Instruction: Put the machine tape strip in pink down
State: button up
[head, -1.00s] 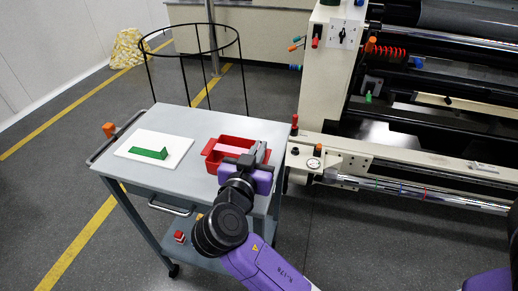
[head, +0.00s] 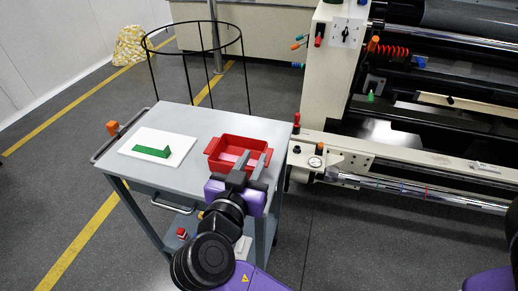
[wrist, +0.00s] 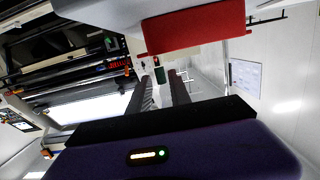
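The pink tape strip (head: 229,157) shows as a pale pink patch low inside the red tray (head: 214,163) on the cart in the head view. My gripper's fingers partly cover that end of the tray. My gripper (head: 257,154) is at the tray's near right side, with its two fingers apart and nothing seen between them. In the wrist view my gripper (wrist: 161,80) also shows its fingers apart and empty. The strip is not visible in the wrist view.
A green strip (head: 150,151) with one raised end lies on a white board (head: 180,142) at the cart's left. The grey cart top (head: 185,178) is clear in front of the board. A black wire hoop stand (head: 186,75) is behind. A large roller machine (head: 335,80) stands right.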

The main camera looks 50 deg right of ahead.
jog(key=shift+v, duration=2.6)
jog(key=shift+w, duration=0.1)
jog(key=w+a+r+n+t+y, duration=0.1)
jog(key=w+a+n+t+y, duration=0.1)
jog(key=w+a+n+t, duration=0.35)
jog(key=a+f+n+t+y, duration=0.55)
jog(key=a+n+y, duration=0.35)
jog(key=n+y, duration=0.25)
jog(key=s+d+m+g+y+p, duration=0.1)
jog(key=s+d, duration=0.1)
jog(key=s, duration=1.1)
jog(key=s+d+m+p, duration=0.2)
jog(key=s+d, duration=0.1)
jog(key=s, duration=1)
jog(key=shift+s+f+g+y+p, duration=0.3)
jog(key=shift+s+f+g+y, duration=0.05)
jog(key=shift+f+g, duration=0.05)
